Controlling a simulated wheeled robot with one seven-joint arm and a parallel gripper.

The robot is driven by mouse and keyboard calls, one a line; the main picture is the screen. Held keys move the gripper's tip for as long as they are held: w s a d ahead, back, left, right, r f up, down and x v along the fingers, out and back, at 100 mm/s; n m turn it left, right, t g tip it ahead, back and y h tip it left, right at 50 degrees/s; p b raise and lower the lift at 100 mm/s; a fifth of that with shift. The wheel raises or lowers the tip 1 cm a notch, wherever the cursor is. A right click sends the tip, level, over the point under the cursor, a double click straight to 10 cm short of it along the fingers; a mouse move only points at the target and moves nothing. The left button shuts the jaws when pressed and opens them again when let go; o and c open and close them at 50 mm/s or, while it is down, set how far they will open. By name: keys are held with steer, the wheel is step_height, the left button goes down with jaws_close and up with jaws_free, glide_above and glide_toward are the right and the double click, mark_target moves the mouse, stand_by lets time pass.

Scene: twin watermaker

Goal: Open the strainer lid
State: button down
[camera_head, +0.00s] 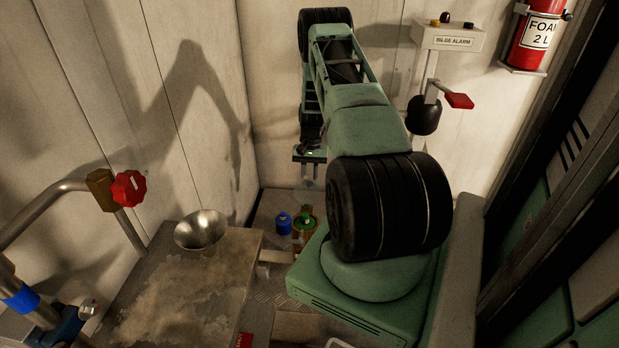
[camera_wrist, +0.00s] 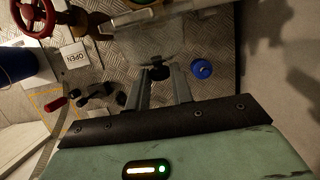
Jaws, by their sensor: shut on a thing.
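My gripper (camera_wrist: 160,90) points down, with its fingers closed around a small black knob (camera_wrist: 158,73). A pale, see-through rounded shape (camera_wrist: 150,42) lies just beyond the knob and looks like the strainer lid; I cannot tell how it sits. A round green and brass fitting (camera_head: 305,222), probably the strainer, stands on the floor in the head view, below and left of my arm.
A blue capped object (camera_head: 284,222) stands close left of the fitting. A metal bench (camera_head: 190,295) with a funnel (camera_head: 201,230) is at the left. The wrist view shows a red handwheel (camera_wrist: 38,14), a blue bucket (camera_wrist: 14,65) and an OPEN card (camera_wrist: 74,55).

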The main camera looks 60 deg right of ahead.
steer(key=c, duration=1.2)
jaws_free()
steer(key=shift+c, duration=0.2)
steer(key=v, duration=1.7)
steer(key=shift+r+b, duration=0.2)
steer(key=shift+b, duration=0.25)
steer(key=shift+w, duration=0.1)
